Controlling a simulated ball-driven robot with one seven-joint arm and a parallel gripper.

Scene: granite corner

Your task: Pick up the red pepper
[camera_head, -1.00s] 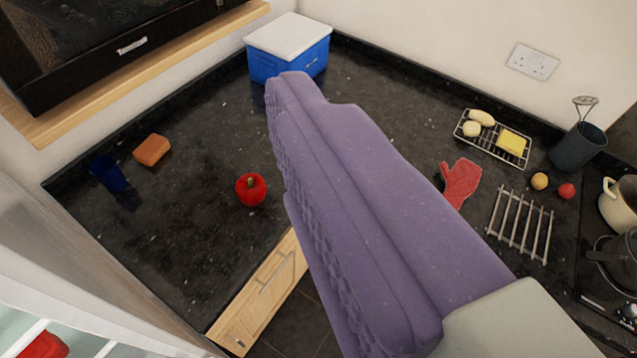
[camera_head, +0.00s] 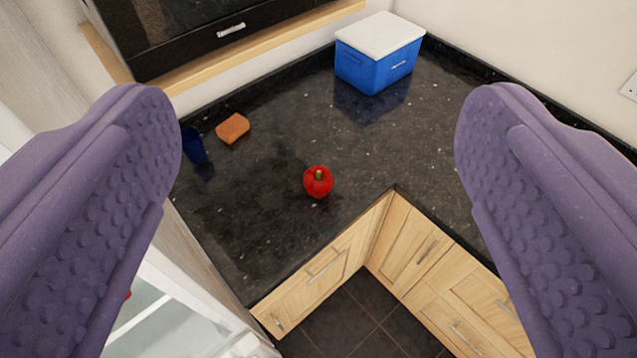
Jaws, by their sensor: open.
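The red pepper (camera_head: 318,182) sits upright on the dark granite worktop (camera_head: 275,205), with its green stem on top. It is close to the worktop's front edge, left of the inner corner. My gripper (camera_head: 318,125) is open, with one purple finger at the left and one at the right of the picture. The pepper shows between the fingers, further off, and nothing is held.
A blue box with a white lid (camera_head: 378,55) stands in the back corner. An orange-brown block (camera_head: 233,128) and a dark blue cup (camera_head: 194,145) are left of the pepper. A black cabinet (camera_head: 200,35) hangs above. Wooden cupboards (camera_head: 325,275) are below.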

